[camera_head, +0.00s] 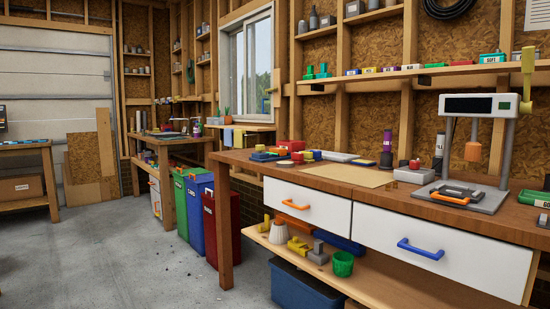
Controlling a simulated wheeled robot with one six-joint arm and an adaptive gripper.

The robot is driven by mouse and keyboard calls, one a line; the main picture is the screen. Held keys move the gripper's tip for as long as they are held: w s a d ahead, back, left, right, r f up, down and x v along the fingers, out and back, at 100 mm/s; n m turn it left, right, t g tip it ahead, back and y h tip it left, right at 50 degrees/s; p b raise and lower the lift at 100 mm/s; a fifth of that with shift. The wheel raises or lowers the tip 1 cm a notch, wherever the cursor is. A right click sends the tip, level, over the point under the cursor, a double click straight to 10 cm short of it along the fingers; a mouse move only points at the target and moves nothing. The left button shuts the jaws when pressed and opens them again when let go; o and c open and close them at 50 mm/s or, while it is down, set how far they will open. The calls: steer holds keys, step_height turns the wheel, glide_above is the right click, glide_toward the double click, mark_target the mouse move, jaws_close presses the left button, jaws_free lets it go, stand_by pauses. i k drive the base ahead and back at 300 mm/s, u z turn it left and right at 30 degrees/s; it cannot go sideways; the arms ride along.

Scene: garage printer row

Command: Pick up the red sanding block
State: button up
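A red block (291,146) lies among yellow, blue and other red pieces at the left end of the wooden workbench (335,184). A smaller red piece (415,164) sits on a light grey block farther right, near the grey machine. I cannot tell from this distance which of these, if any, is the sanding block. My gripper and arm are not in this view.
The grey machine (485,105) stands at the bench's right end. A tan sheet (347,176) lies mid-bench. Below are white drawers (307,208) and a shelf with a green cup (343,264). Bins, including a red one (222,225), stand left.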

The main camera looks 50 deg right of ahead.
mark_target(297, 158)
steer(key=z, duration=0.45)
steer(key=i, duration=1.15)
steer(key=z, duration=1.7)
steer(key=i, duration=0.6)
steer(key=z, duration=0.6)
